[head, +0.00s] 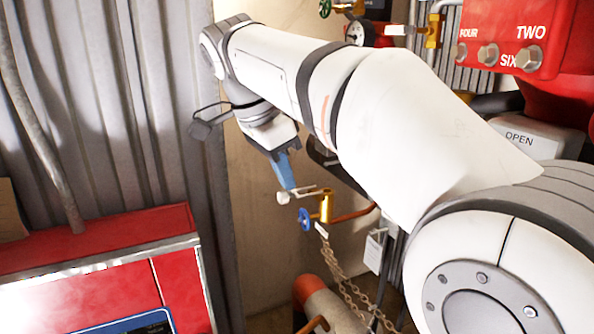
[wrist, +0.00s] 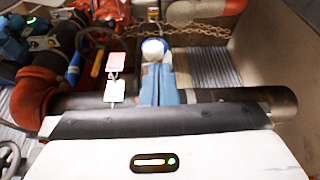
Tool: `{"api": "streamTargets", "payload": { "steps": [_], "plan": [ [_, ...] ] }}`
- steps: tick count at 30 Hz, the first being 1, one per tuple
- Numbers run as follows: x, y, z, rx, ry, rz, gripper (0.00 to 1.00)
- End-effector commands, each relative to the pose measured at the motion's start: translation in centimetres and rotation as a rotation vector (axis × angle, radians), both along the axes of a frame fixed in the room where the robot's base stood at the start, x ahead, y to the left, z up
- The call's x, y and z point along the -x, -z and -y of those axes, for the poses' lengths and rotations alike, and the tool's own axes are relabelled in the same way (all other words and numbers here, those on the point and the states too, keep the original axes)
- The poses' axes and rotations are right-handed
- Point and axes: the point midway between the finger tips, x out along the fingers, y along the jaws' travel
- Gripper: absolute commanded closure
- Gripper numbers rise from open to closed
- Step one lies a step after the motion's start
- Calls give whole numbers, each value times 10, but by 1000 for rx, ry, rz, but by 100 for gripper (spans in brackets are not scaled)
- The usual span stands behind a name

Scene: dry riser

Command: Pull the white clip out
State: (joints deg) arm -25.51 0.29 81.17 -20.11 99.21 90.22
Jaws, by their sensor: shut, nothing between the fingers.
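A small white round-ended piece, which looks like the white clip (head: 283,198), sits at the left end of a thin pale bar beside a brass valve (head: 326,207) with a blue handwheel (head: 305,219). In the wrist view a white round end (wrist: 154,49) shows just beyond my fingertips. My gripper (head: 289,184) has blue fingers pointing down, with their tips just above the white end. My gripper (wrist: 158,72) is shut and holds nothing. I cannot tell whether the fingertips touch the white end. A small white tag (head: 321,229) hangs by a chain below the valve.
A red pipe end (head: 318,300) stands beneath. A red cabinet (head: 110,255) is at left, and a red labelled block (head: 515,40) at upper right. Pink and white tags (wrist: 117,62) hang left of my fingers.

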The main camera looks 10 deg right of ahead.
Motion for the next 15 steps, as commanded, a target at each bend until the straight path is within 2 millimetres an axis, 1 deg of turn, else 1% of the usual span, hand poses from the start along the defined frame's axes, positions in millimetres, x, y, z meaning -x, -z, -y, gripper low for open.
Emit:
{"api": "streamTargets", "payload": {
  "steps": [1,8,9,11,15],
  "plan": [
    [1,-14,-2,-1,-2,1,100],
    [2,-49,-13,-1,-1,2,100],
    [2,-56,-15,-1,-1,3,100],
    [3,-66,-19,-1,-1,3,100],
    [4,-76,-23,0,1,3,100]
  ]
}}
